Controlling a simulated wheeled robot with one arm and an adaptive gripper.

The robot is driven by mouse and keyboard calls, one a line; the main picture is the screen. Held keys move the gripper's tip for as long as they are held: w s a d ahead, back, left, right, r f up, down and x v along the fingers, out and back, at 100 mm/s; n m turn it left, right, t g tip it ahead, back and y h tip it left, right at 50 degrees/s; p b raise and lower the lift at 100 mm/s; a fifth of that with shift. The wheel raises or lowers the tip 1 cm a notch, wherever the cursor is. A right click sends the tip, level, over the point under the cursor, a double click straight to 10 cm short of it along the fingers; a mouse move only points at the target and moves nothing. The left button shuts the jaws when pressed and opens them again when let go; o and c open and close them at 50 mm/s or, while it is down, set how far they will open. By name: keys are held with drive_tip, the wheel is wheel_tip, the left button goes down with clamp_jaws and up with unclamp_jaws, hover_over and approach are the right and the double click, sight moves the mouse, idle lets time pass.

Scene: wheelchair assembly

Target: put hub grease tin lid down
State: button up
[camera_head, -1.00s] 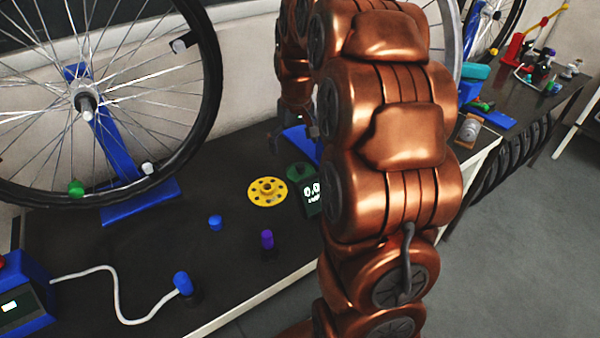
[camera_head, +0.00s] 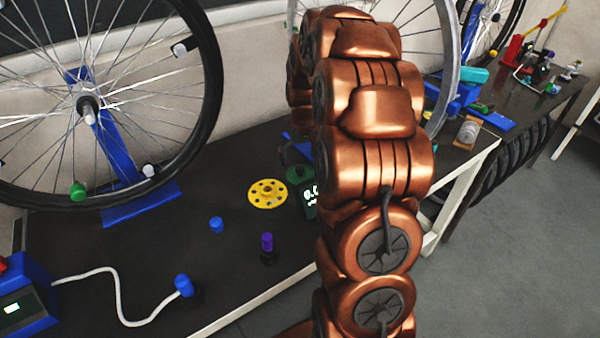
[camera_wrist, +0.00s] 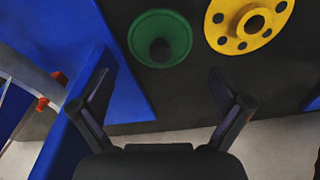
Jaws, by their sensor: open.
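A round green piece with a dark round knob (camera_wrist: 146,29) lies just beyond my gripper in the wrist view. I take it for the hub grease tin lid, but cannot be sure. In the head view a green top (camera_head: 299,173) shows beside a dark box with a lit display (camera_head: 310,197), partly behind my arm. My gripper (camera_wrist: 158,80) is open, with nothing between its fingers; the green piece is ahead of the gap, apart from the fingertips. In the head view my arm hides most of the gripper.
A yellow holed disc (camera_head: 267,194) lies left of the green piece on the dark bench (camera_head: 120,245). A blue knob (camera_head: 216,224) and a purple-topped piece (camera_head: 267,243) stand nearer. A blue-based wheel stand (camera_head: 140,203) is at left. Blue parts (camera_wrist: 120,60) flank my left finger.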

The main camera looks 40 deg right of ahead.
sight(300, 168)
drive_tip(key=f, duration=0.3)
drive_tip(key=f+p, duration=0.1)
drive_tip(key=f, duration=0.1)
drive_tip(key=shift+w+f, duration=0.25)
drive_tip(key=shift+w, duration=0.05)
drive_tip(key=c, duration=1.2)
drive_tip(key=shift+s, duration=0.1)
drive_tip(key=shift+c, duration=1.2)
drive_tip(key=shift+f, duration=0.1)
drive_tip(key=shift+c, duration=0.5)
